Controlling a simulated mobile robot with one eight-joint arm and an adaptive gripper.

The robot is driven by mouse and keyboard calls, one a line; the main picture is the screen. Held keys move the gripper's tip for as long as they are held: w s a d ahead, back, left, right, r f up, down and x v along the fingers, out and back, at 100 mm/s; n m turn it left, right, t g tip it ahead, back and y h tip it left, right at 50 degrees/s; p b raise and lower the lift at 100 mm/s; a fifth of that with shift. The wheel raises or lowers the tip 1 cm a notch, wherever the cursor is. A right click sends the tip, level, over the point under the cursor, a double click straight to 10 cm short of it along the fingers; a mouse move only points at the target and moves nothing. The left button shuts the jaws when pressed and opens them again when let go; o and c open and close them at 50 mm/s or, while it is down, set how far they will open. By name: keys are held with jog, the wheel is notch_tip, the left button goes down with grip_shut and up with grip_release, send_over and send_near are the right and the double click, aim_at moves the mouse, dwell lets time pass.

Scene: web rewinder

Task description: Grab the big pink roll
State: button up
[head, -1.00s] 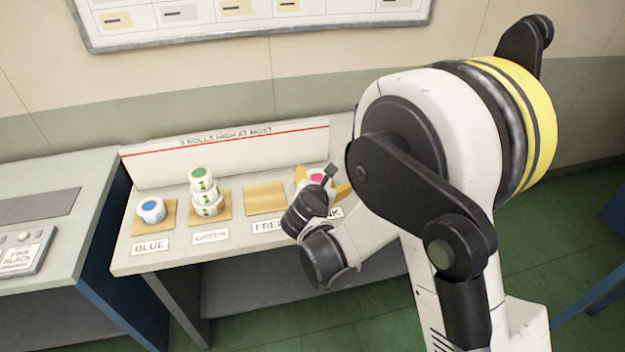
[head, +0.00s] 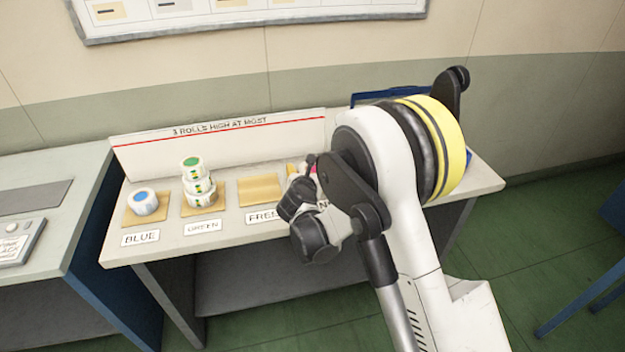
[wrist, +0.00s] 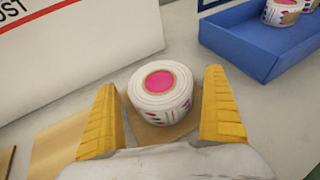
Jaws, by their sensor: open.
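The pink roll (wrist: 161,92) is a white roll with a pink core. In the wrist view it stands on a tan mat (wrist: 150,134), ahead of and between my fingers. My gripper (wrist: 168,105) is open, with one yellow finger to each side of the roll and a visible gap on both sides. In the head view my gripper (head: 299,170) is over the right part of the table, and my arm hides most of the roll there.
A blue roll (head: 144,202) and a stack of green rolls (head: 197,182) stand left on the table. An empty mat (head: 260,191) lies beside the gripper. A blue tray (wrist: 252,42) with rolls is at the back right. A white board (head: 220,140) stands behind.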

jog(key=shift+w+f, duration=0.2)
jog(key=shift+w, duration=0.15)
jog(key=shift+r, duration=0.15)
jog(key=c, duration=1.4)
jog(key=shift+r, duration=0.1)
